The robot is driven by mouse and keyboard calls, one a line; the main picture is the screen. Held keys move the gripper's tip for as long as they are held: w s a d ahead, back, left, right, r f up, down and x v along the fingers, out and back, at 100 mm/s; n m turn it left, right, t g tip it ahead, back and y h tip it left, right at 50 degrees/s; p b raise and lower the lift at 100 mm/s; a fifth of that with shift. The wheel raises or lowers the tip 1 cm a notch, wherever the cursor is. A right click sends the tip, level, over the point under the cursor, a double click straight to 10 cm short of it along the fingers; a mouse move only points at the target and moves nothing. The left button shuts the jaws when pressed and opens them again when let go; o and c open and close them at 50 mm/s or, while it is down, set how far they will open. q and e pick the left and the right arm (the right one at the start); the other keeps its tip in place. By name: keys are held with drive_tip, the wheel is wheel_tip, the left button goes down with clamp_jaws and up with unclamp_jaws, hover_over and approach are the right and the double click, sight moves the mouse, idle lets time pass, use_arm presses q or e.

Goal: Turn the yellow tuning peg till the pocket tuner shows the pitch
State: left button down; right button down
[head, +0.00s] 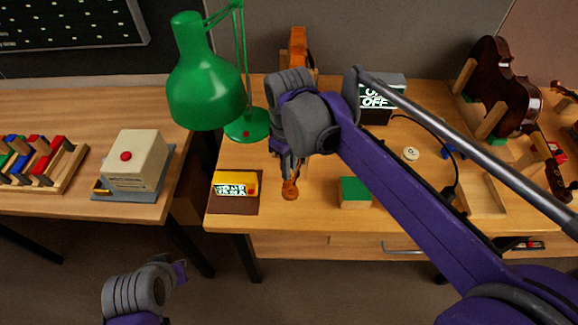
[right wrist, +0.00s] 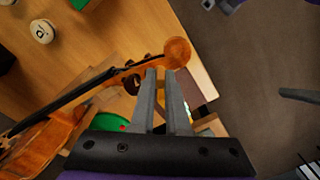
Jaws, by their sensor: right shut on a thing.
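The violin (head: 298,45) lies on the bench, its scroll (head: 290,188) towards the front edge. In the right wrist view the violin's scroll (right wrist: 177,50) and dark pegs (right wrist: 133,84) show beside my fingers. My right gripper (head: 287,170) is at the pegbox. In the right wrist view its fingertips (right wrist: 162,72) are shut on the yellow tuning peg, which they hide. A small yellow device with a lit display (head: 233,189), seemingly the pocket tuner, lies left of the scroll; its reading is too small to make out. My left gripper (head: 181,272) is low, away from the bench.
A green lamp (head: 207,85) stands left of the violin. A green-topped block (head: 355,191) lies right of the scroll. The bench front is mostly clear.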

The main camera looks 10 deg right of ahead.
drive_tip(key=shift+m, duration=0.7)
drive_tip(key=c, duration=0.9)
unclamp_jaws()
wheel_tip(320, 180, up, 11)
drive_tip(key=shift+f, duration=0.1)
idle(0.6)
